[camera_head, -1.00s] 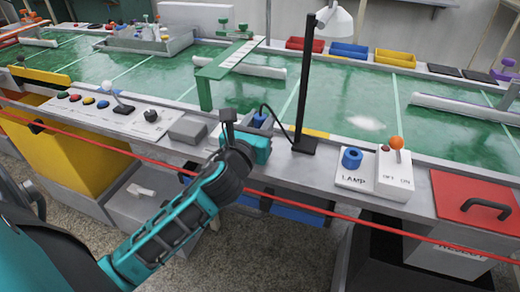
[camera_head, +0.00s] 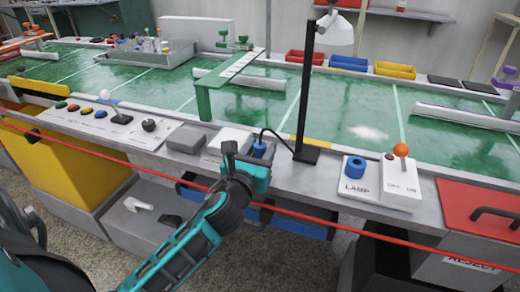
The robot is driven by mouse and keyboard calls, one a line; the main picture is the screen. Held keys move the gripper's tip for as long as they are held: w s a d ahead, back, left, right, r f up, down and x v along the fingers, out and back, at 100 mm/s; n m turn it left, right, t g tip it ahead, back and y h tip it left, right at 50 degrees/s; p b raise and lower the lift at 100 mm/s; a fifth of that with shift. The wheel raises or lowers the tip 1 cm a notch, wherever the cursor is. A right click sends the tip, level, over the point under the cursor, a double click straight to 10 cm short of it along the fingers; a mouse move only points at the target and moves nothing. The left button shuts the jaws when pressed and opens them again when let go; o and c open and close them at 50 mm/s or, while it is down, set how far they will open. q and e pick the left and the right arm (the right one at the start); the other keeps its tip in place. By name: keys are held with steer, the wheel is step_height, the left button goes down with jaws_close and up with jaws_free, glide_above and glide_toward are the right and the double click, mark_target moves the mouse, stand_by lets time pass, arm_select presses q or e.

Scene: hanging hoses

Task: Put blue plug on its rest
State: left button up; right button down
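The blue plug (camera_head: 259,149) is at the tip of my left gripper (camera_head: 253,163), just left of the lamp's black base. A black cable curves from the plug up to the lamp post. My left gripper reaches in from the lower left and hides the plug's lower part and the spot under it. The fingertips are mostly hidden, but the plug moves with the gripper. I cannot make out a rest or whether the plug touches one. The blue socket (camera_head: 354,167) on the plate marked LAMP is empty. My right gripper is not in view.
The black desk lamp (camera_head: 307,95) stands close right of the plug. A switch box with an orange knob (camera_head: 401,150) is further right. A grey block (camera_head: 186,138) lies left of the gripper. A red line (camera_head: 340,226) runs along the front of the bench.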

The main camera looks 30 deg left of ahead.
arm_select(q)
steer(key=shift+o, duration=1.4)
steer(key=shift+r, duration=0.1)
steer(key=shift+r, duration=0.2)
steer(key=v, duration=1.2)
steer(key=s+d+f+n+g+h, duration=0.2)
steer(key=d+f+n, duration=0.4)
steer(key=n, duration=0.9)
steer(key=s+d+f+n+g+h, duration=0.2)
steer(key=d+f+n+g+h, duration=0.2)
steer(key=f+n, duration=0.8)
steer(key=d+n+h, duration=0.1)
steer(key=d+n, duration=0.1)
steer(key=n, duration=0.1)
steer(key=shift+s+d+f+n+g, duration=0.2)
steer(key=shift+d+n+g, duration=0.1)
steer(key=shift+g, duration=0.1)
